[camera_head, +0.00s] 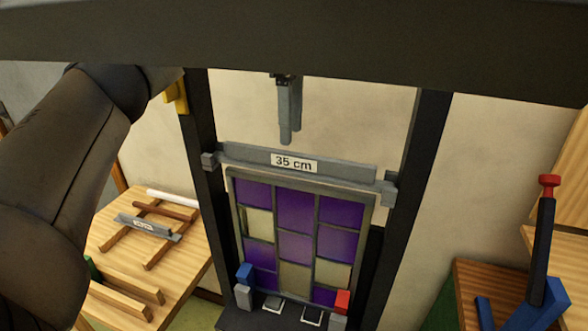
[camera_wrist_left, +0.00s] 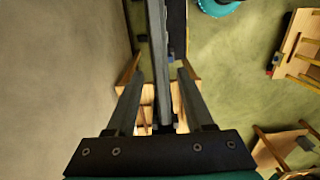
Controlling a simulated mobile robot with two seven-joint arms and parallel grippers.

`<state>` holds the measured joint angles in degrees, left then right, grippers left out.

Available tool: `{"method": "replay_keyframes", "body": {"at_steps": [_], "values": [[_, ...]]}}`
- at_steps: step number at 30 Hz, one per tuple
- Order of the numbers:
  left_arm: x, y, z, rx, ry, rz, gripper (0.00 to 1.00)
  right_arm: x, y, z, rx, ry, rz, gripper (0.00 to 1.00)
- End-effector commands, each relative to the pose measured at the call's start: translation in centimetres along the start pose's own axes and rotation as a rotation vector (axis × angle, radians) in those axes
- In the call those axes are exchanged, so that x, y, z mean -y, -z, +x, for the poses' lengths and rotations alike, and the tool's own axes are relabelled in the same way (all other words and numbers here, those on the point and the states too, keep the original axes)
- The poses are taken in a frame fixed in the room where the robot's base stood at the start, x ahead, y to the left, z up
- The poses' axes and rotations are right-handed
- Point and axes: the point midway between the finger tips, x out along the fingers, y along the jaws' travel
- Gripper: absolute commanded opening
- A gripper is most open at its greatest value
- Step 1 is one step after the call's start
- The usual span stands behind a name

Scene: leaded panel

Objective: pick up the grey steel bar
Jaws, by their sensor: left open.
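The grey steel bar (camera_head: 345,169), with a white "35 cm" label, lies across the front of a dark upright frame, above a purple and cream leaded panel (camera_head: 294,218). Its ends sit at grey brackets on the two posts. My left gripper (camera_head: 290,140) points down just above the bar's middle, open and empty. In the left wrist view its fingers (camera_wrist_left: 160,78) stand on either side of a long grey strip (camera_wrist_left: 157,50), which looks like the bar edge-on. Contact is not visible. My right gripper is not in view.
A wooden table (camera_head: 193,262) at left holds a rack with a second, smaller labelled grey bar (camera_head: 148,228), a brown bar and a white rod. Blue and red clamps (camera_head: 342,302) stand at the panel's foot. A blue-black tool with a red knob (camera_head: 543,230) stands at right.

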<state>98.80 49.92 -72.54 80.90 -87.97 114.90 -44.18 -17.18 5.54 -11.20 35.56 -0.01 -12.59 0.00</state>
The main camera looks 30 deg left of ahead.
Motion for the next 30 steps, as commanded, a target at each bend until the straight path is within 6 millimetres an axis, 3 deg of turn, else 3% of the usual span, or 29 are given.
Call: {"method": "replay_keyframes", "body": {"at_steps": [8, 17, 25, 30], "values": [[0.0, -0.1, 1.8, 0.000, 0.000, 0.001, 0.53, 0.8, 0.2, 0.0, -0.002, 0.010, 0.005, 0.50], [-0.1, -0.5, 5.9, 0.001, 0.000, -0.001, 0.53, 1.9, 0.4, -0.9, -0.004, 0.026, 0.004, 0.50], [-0.1, -0.6, 6.3, 0.002, -0.002, 0.000, 0.53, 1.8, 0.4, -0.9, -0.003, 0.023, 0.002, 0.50], [-0.1, -0.6, 6.3, 0.002, -0.002, 0.000, 0.36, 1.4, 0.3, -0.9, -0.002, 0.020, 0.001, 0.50]]}}
